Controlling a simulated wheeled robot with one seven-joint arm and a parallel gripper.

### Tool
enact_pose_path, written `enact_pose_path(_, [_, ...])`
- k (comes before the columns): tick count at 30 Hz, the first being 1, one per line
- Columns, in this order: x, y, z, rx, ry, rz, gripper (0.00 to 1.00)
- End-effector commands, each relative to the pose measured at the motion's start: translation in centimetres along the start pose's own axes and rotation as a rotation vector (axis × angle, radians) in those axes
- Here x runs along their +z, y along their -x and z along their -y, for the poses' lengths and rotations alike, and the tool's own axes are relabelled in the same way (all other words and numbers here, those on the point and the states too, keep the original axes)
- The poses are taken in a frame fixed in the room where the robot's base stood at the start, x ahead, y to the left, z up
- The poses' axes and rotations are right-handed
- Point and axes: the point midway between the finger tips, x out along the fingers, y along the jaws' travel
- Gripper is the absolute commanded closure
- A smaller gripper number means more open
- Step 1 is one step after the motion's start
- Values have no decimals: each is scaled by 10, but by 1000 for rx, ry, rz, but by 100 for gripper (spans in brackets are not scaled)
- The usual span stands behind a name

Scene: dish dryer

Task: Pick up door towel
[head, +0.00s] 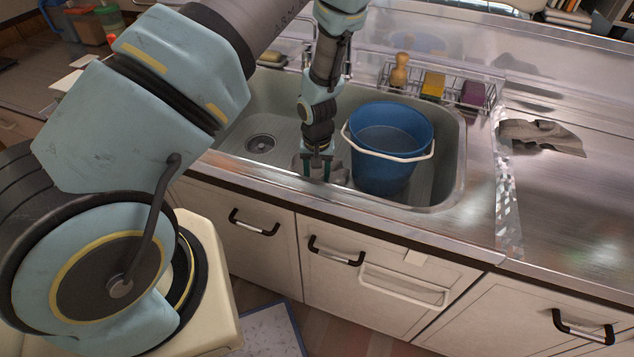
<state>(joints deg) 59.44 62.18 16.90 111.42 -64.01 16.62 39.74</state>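The fingertips' contact with the cloth is too small to make out. A second grey cloth (541,135) lies crumpled on the steel counter to the right of the sink. A white towel bar (403,289) on the cabinet door below the sink is bare.
The blue bucket (383,173) with a white handle stands in the sink close to the right of my gripper. A wire rack (461,104) with sponges and a brush runs behind the sink (239,165). The counter's front right is clear.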

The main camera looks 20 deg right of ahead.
Motion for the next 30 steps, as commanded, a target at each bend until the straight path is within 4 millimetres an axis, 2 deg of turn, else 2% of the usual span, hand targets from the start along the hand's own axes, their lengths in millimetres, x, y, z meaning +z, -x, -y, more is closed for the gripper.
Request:
enact_pose_path(17, [0,0,0,0,0,0,85])
enact_pose_path(21, [0,1,0,0,0,0,96])
enact_pose_path(23, [0,6,0,0,0,0,100])
enact_pose_path(30, [0,54,0,0,0,-1,100])
